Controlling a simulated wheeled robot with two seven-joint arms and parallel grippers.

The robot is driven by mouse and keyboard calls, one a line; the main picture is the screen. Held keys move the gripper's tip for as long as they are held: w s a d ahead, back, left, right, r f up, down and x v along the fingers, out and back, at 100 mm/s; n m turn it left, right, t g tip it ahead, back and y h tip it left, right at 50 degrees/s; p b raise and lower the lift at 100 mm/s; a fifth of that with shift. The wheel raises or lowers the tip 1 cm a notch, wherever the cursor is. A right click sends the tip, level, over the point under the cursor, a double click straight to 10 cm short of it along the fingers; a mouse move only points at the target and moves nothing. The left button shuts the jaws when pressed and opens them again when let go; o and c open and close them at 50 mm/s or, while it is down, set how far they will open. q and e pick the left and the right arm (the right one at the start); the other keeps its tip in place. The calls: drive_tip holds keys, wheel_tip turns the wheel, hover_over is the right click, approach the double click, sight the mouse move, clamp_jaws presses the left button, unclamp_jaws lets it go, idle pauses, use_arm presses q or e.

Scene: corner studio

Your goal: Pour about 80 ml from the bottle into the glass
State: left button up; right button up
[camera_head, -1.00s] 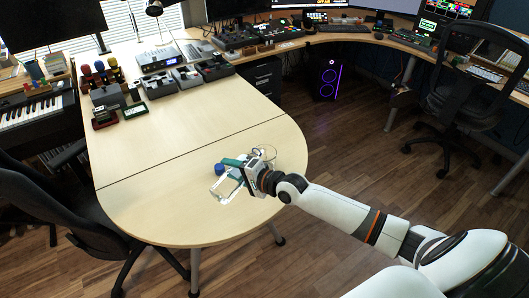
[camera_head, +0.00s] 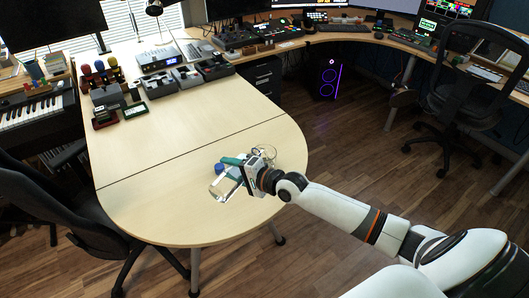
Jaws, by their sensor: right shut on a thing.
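My right gripper (camera_head: 238,171) reaches in from the right over the rounded end of the light wooden table. It is shut on the clear bottle (camera_head: 222,189), which is tilted, with its clear body sticking out at the lower left of the jaws. The glass (camera_head: 268,151) is clear and shows just behind and right of the gripper, partly hidden by it. I cannot tell the liquid level in the glass or whether anything flows. My left gripper is out of view.
A small blue item (camera_head: 219,168) shows beside the jaws. Several boxes and devices (camera_head: 188,75) stand at the table's far end. The middle of the wooden table (camera_head: 170,140) is clear. Black chairs stand at the left (camera_head: 60,205) and right (camera_head: 465,100).

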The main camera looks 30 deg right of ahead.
wheel_tip(320, 180, down, 3)
drive_tip(key=shift+r+n+h+b, duration=0.15)
drive_tip(key=shift+n+h+b, duration=0.15)
drive_tip(key=shift+n+b, duration=0.45)
drive_tip(key=shift+s+a+f+n+t+h+b, duration=0.1)
drive_tip(key=shift+f+n+t+h+b, duration=0.25)
drive_tip(key=shift+f+n, duration=0.15)
drive_tip(key=shift+f, duration=0.1)
idle(1.0)
